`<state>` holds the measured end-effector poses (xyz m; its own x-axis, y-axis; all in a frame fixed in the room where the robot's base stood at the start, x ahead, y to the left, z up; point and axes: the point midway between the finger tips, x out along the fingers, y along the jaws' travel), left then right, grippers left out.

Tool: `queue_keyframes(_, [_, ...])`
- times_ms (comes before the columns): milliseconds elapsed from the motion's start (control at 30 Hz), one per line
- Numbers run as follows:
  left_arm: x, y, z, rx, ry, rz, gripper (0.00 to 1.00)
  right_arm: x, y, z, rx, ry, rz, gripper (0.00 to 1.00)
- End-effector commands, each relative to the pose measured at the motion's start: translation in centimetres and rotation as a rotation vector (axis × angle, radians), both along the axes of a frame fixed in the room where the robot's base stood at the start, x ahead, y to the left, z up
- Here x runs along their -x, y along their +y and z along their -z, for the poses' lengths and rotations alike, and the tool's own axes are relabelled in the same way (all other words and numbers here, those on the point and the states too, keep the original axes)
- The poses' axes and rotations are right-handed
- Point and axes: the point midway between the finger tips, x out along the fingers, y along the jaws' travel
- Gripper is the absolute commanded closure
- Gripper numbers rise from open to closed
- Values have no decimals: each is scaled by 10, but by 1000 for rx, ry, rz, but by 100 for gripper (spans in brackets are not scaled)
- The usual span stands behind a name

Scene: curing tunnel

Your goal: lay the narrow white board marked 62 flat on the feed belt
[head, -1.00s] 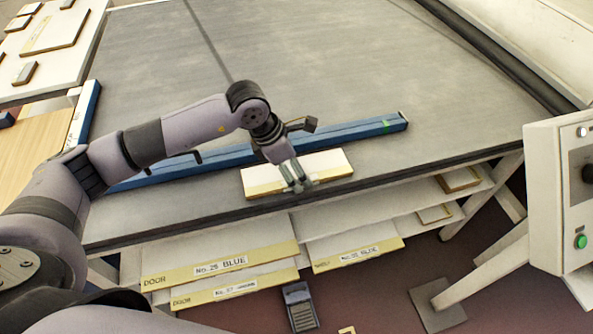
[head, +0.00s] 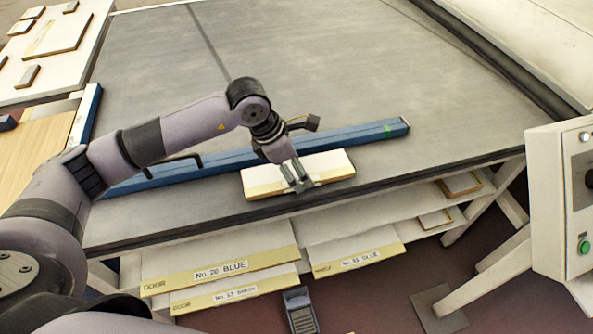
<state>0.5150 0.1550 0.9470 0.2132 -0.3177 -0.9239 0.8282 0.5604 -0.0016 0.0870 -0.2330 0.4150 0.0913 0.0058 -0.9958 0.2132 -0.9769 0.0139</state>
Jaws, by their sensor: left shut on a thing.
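A narrow white board (head: 326,165) with a pale yellow front edge is at the front of the grey feed belt (head: 330,80), in front of a long blue bar. It looks level, flat on the belt or just above it; I cannot tell which. No number on it is readable. My left gripper (head: 301,186) comes down over the board's front edge and is shut on it near the middle. The fingers hide part of that edge. My right gripper is not in view.
The blue bar (head: 350,138) lies across the belt just behind the board. Labelled door panels (head: 215,262) are on shelves below the belt's front edge. A control box (head: 560,200) with a green button stands at right. The belt behind the bar is clear.

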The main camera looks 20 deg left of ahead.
Motion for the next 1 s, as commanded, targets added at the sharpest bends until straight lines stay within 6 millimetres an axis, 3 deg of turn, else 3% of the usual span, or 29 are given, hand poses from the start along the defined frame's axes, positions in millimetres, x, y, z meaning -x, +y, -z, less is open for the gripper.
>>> queue_keyframes(167, [-2, 0, -35, 1, -9, 1, 71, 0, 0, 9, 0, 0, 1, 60])
queue_keyframes(400, [-1, 0, -105, 0, -10, 2, 71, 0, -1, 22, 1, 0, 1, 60])
queue_keyframes(600, [-1, 0, -154, 1, -8, 1, 71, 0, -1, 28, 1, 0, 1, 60])
queue_keyframes(800, [0, 0, -180, 0, -4, 0, 71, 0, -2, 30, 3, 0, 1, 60])
queue_keyframes(1000, [1, 0, -184, 0, 0, 25, 71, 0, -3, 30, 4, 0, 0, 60])
